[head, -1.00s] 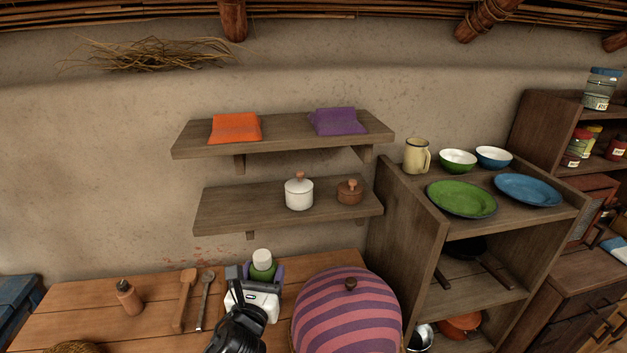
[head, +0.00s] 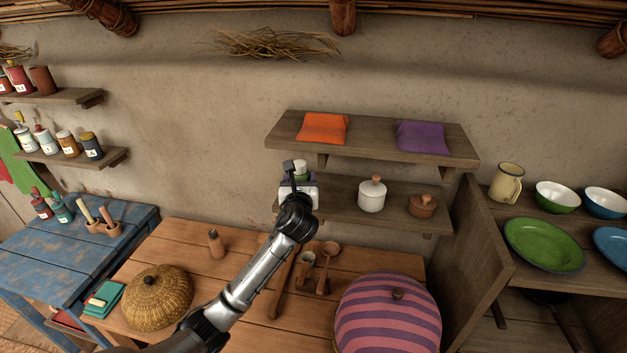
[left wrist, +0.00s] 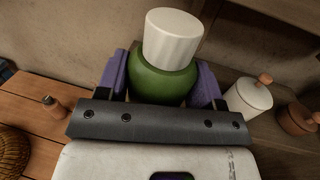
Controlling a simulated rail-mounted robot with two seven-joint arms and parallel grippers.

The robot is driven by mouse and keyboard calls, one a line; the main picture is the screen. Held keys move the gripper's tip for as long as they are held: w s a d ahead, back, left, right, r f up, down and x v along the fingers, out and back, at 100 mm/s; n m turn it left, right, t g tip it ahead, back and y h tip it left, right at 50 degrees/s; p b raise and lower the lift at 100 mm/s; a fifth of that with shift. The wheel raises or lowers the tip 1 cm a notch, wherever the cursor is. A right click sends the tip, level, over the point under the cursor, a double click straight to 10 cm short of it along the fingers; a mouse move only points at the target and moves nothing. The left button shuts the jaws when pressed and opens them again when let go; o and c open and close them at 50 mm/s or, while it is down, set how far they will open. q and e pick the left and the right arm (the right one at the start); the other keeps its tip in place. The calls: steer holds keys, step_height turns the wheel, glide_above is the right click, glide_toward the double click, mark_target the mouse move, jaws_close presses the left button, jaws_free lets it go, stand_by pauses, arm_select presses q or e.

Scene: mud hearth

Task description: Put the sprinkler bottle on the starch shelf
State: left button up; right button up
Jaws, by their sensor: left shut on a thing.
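My left gripper (head: 300,174) is shut on a green bottle with a white ribbed cap, which I take for the sprinkler bottle (left wrist: 165,75). It holds the bottle upright between purple finger pads. In the head view only its pale cap (head: 301,165) shows clearly above my gripper; its base is hidden. My gripper is in front of the left end of the lower wall shelf (head: 336,202). That shelf carries a white lidded jar (head: 371,196) and a small brown lidded pot (head: 422,205). Which shelf is the starch shelf is not marked. My right gripper is not in view.
The upper shelf (head: 370,138) holds orange and purple cloths. Below is a wooden table (head: 215,268) with a brown bottle (head: 215,243), wooden utensils (head: 283,290), a woven basket (head: 158,296) and a striped dome (head: 388,318). Left wall shelves hold several jars (head: 68,143).

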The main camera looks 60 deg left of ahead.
arm_select(q)
steer(key=w+d+x, duration=0.1)
steer(key=w+x, duration=0.1)
steer(key=x, duration=0.8)
step_height(320, 180, down, 7)
steer(key=shift+s+d+r+b, duration=0.1)
steer(key=shift+r+b, duration=0.1)
steer(key=shift+b, duration=0.2)
steer(key=shift+f, duration=0.2)
steer(key=shift+f, duration=0.1)
steer(key=o, duration=1.1)
steer(key=shift+c, duration=0.2)
